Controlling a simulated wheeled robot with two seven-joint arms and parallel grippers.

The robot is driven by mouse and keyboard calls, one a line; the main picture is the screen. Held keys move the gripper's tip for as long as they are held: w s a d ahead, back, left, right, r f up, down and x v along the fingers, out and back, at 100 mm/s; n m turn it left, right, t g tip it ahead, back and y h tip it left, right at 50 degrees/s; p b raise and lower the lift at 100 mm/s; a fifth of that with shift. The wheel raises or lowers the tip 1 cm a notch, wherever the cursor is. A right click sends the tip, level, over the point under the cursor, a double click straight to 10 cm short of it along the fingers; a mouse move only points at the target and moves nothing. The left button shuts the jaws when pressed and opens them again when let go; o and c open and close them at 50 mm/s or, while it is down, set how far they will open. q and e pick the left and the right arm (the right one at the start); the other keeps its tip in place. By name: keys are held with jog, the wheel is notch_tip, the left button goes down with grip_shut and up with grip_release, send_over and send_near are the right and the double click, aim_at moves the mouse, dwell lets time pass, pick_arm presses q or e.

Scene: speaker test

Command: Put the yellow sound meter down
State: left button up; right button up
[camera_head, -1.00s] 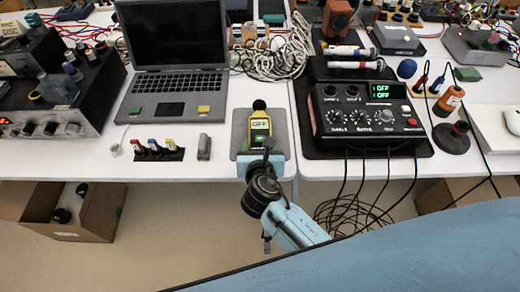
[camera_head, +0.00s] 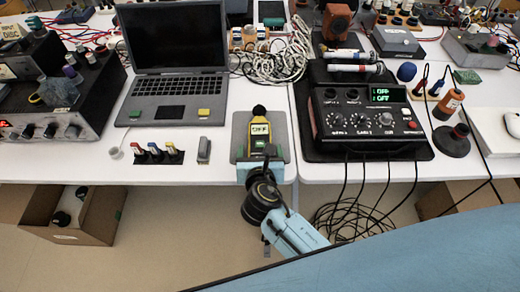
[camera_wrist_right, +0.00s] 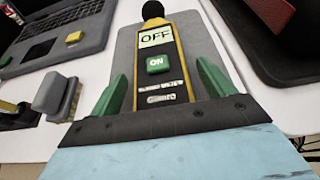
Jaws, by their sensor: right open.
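The yellow sound meter (camera_head: 260,136) has a black ball tip, a screen reading OFF and a green ON button. It lies on a grey mat (camera_head: 240,124) at the front edge of the white table. In the right wrist view, the meter (camera_wrist_right: 160,75) lies between the two green fingers of my right gripper (camera_wrist_right: 163,85). The fingers are spread, with a gap on each side of the meter. In the head view, my right gripper (camera_head: 259,166) is at the meter's near end, at the table edge. My left gripper is not in view.
An open laptop (camera_head: 175,60) stands to the left, with a strip of coloured plugs (camera_head: 155,153) and a small grey block (camera_head: 204,149) in front. A black control box (camera_head: 368,118) stands close on the right, its cables hanging over the edge. White coiled cable (camera_head: 285,60) lies behind.

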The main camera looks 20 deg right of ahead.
jog(key=p+v, duration=0.1)
jog(key=v, duration=0.5)
jog(key=shift+s+r, duration=0.15)
jog(key=shift+s, duration=0.2)
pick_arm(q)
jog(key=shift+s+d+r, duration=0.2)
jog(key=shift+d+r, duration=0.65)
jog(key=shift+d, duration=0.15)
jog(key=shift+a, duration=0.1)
